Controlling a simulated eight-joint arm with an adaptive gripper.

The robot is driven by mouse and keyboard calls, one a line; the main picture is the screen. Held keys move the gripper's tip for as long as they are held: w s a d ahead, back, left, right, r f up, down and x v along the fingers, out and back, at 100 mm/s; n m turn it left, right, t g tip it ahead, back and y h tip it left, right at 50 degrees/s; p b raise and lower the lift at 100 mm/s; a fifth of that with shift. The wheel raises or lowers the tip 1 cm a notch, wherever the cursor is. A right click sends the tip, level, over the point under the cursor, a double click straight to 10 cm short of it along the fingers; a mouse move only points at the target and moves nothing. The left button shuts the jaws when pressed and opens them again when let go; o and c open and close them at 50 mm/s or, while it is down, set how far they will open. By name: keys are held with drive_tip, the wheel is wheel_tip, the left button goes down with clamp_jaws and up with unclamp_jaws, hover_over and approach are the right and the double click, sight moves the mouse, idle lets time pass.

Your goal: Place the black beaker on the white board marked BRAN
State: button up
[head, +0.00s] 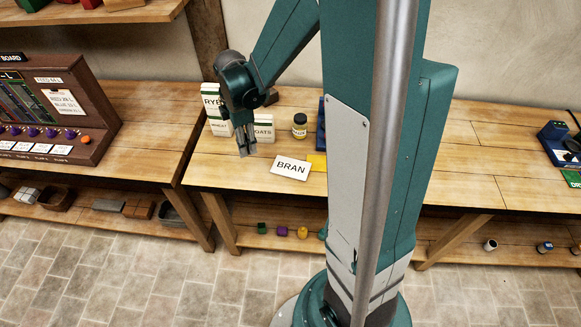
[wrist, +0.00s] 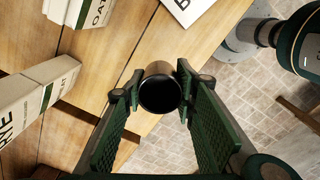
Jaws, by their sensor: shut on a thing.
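The black beaker (wrist: 160,94) is between the fingers of my gripper (wrist: 157,92) in the wrist view, and the gripper is shut on it. The beaker's dark round end faces the camera. In the head view my gripper (head: 246,146) points down near the front left of the middle bench, and I cannot make out the beaker there. The white board marked BRAN (head: 291,167) lies on the bench to the right of my gripper. Only part of it shows at the top of the wrist view (wrist: 190,8). The gripper is apart from the board.
White boxes marked RYE (head: 211,102) and OATS (head: 264,129) stand behind my gripper. A small jar (head: 299,126) stands behind the board, and a yellow piece (head: 318,161) lies at its right. A brown control panel (head: 50,110) stands on the left bench. The bench front edge is close.

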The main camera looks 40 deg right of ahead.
drive_tip(key=m, duration=0.2)
hover_over(291, 167)
drive_tip(key=shift+r+b, duration=0.35)
drive_tip(key=shift+r, duration=0.05)
drive_tip(key=shift+f, duration=0.15)
drive_tip(key=shift+f+b, duration=0.4)
drive_tip(key=shift+f, duration=2.4)
drive_tip(key=shift+f, duration=0.1)
drive_tip(key=shift+f+b, duration=0.35)
drive_tip(key=shift+f, duration=1.6)
drive_tip(key=shift+f, duration=0.2)
drive_tip(key=o, duration=0.9)
drive_tip(key=shift+r, duration=0.1)
drive_tip(key=shift+r, duration=0.2)
